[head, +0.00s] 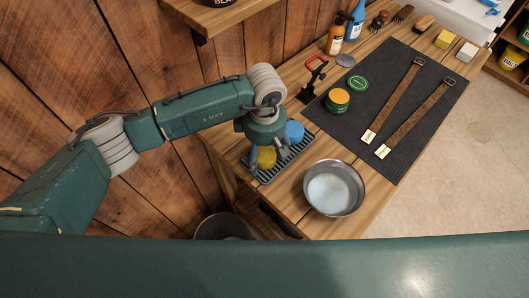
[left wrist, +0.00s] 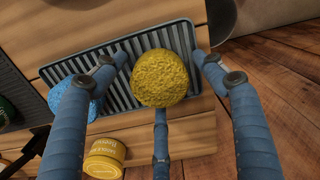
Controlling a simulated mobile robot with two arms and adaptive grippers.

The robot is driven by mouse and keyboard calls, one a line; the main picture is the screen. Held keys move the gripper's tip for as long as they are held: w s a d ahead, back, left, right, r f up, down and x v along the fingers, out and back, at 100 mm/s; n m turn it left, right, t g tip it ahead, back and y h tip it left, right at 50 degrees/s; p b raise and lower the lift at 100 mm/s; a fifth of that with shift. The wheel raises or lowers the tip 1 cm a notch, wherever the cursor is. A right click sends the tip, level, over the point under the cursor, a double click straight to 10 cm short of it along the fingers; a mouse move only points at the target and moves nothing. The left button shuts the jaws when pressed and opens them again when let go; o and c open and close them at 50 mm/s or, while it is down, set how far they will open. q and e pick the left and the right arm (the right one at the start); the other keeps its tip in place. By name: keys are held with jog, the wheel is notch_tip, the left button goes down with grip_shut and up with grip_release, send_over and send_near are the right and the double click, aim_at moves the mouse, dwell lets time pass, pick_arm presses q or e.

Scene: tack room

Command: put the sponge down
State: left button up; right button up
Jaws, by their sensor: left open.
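A round yellow sponge (head: 266,157) is at the near left end of a dark slatted rack (head: 291,158) on the bench. It also shows in the left wrist view (left wrist: 160,78), over the slats. My left gripper (head: 269,160) is open, pointing down, with its blue fingers spread around the yellow sponge. In the left wrist view gaps show between the sponge and the two side fingers; the lower finger (left wrist: 160,120) points at its near edge. A blue sponge (head: 294,132) lies at the rack's other end, partly behind my left finger in the left wrist view (left wrist: 72,98). My right gripper is not in view.
A metal bowl (head: 334,188) stands right of the rack. A dark mat (head: 414,108) carries straps and round tins, one orange-topped (head: 338,99). A red-handled black stand (head: 313,78) is behind the rack. A plank wall is at left; a bucket (head: 222,226) is below the bench.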

aim_at(265, 153)
pick_arm(q)
jog(key=shift+w+r, duration=0.1)
jog(key=shift+r, duration=0.4)
notch_tip(265, 153, up, 11)
jog(key=b, duration=0.3)
jog(key=shift+r, duration=0.15)
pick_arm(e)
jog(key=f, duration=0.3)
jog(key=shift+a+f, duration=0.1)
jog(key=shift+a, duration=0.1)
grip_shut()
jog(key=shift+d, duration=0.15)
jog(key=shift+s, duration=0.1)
